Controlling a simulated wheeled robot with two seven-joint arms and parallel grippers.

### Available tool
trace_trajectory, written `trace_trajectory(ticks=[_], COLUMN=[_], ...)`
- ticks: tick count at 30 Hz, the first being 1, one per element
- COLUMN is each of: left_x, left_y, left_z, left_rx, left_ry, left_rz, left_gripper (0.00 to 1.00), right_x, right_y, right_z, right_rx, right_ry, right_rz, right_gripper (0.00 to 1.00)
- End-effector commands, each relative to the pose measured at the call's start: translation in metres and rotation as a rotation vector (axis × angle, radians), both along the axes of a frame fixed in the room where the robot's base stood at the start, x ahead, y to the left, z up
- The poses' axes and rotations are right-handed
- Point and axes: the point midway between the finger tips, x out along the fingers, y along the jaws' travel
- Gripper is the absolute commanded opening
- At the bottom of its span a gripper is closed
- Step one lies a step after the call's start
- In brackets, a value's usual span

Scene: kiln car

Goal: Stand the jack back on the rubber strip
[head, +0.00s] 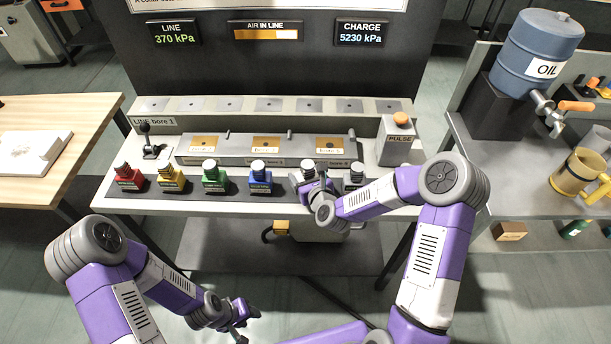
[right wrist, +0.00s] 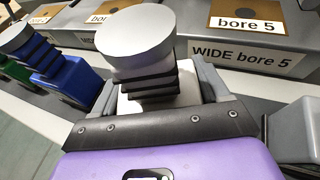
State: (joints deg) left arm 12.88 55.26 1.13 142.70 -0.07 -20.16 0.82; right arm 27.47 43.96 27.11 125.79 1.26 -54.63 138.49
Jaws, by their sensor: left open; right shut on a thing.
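A jack with a round grey top, dark ribbed neck and white body (right wrist: 140,45) is between the fingers of my right gripper (right wrist: 150,100). In the head view its top (head: 308,167) shows in the jack row, and my right gripper (head: 318,190) covers its lower part. It looks roughly upright; I cannot tell whether its base touches the dark strip (head: 284,187) along the bench front. Red (head: 128,180), yellow (head: 171,179), green (head: 214,178) and blue (head: 260,178) jacks stand left of it. My left gripper (head: 243,316) is open and empty, low in front of the bench.
Behind the row is a grey block with labelled bores (head: 266,146); a "WIDE bore 5" label (right wrist: 248,58) shows close behind the held jack. A PULSE box (head: 396,142) stands at the right and a black lever (head: 147,140) at the left. Neighbouring jacks leave narrow gaps.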

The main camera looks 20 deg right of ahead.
Motion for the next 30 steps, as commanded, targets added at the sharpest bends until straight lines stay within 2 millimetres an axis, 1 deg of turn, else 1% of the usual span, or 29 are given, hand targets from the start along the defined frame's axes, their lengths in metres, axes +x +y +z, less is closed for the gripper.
trace_trajectory(ticks=[30], left_x=[0.0], left_y=[0.0], left_z=[-0.0095], left_rx=[0.0], left_ry=[0.0], left_rz=[0.0], left_gripper=[0.43], right_x=[0.0008], right_y=[0.0004], right_z=[-0.0076], right_rx=[0.0], right_ry=[-0.005], right_rz=[0.0], right_gripper=[0.07])
